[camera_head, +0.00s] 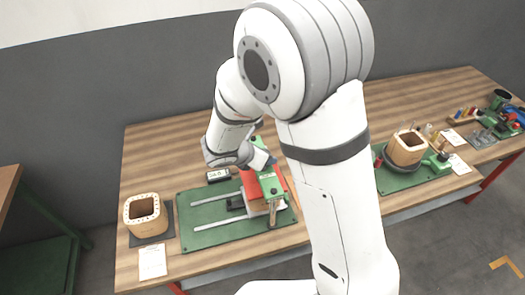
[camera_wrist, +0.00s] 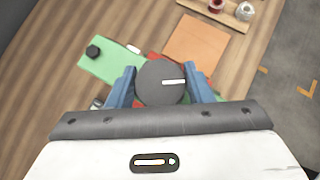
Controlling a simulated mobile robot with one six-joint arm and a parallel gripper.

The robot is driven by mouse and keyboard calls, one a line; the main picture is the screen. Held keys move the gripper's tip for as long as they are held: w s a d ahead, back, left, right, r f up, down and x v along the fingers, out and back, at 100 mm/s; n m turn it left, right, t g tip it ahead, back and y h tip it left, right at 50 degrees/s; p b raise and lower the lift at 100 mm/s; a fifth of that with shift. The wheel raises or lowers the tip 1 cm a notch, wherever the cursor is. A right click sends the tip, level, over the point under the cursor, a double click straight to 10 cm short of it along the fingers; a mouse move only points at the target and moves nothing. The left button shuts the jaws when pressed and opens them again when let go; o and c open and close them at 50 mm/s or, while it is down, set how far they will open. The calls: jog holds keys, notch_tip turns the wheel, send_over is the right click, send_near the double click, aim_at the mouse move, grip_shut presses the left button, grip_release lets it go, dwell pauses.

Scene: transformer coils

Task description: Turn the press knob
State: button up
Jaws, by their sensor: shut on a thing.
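The press (camera_head: 270,185) has a green top and a red body and stands on a green base plate (camera_head: 195,240) with two metal rails. Its dark round knob (camera_wrist: 162,83) with a white mark fills the space between my blue fingers in the wrist view. My gripper (camera_wrist: 162,88) is shut on the knob, one finger on each side. In the head view my gripper (camera_head: 272,160) is above the press top, and the knob is hidden. The white mark lies nearly level, pointing right in the wrist view.
A wooden coil form (camera_head: 142,212) stands on a dark pad at left, with a paper card (camera_head: 152,262) in front. Another coil form (camera_head: 406,150) stands on a green plate at right. Small tools crowd the table's far right. The wrist view shows an orange-brown square (camera_wrist: 197,43).

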jog(key=m+g+h, duration=0.1)
jog(key=m, duration=0.1)
jog(key=m+g, duration=0.1)
jog(key=shift+w+r+m+h+p, duration=0.1)
jog(key=shift+m+h+p, duration=0.2)
jog(key=shift+m+h, duration=0.1)
jog(key=m+g+h, duration=0.1)
jog(key=m+g, duration=0.2)
jog(key=shift+m, duration=0.3)
jog(key=m+g, duration=0.2)
jog(key=m, duration=0.1)
jog(key=shift+m+g, duration=0.4)
jog(key=m+g, duration=0.2)
jog(key=m, duration=0.1)
jog(key=shift+m+g+y+b, duration=0.3)
jog(key=m+g+y, duration=0.1)
jog(key=m+g, duration=0.1)
jog(key=m, duration=0.1)
jog(key=shift+m+y, duration=0.3)
jog(key=m+g+y+b, duration=0.1)
jog(key=m+g+y, duration=0.1)
jog(key=m, duration=0.1)
jog(key=shift+m, duration=0.3)
jog(key=m+g+y, duration=0.1)
jog(key=m+y, duration=0.4)
jog(key=m, duration=0.1)
jog(key=shift+m+b, duration=0.3)
jog(key=shift+b, duration=0.1)
jog(key=shift+y, duration=0.3)
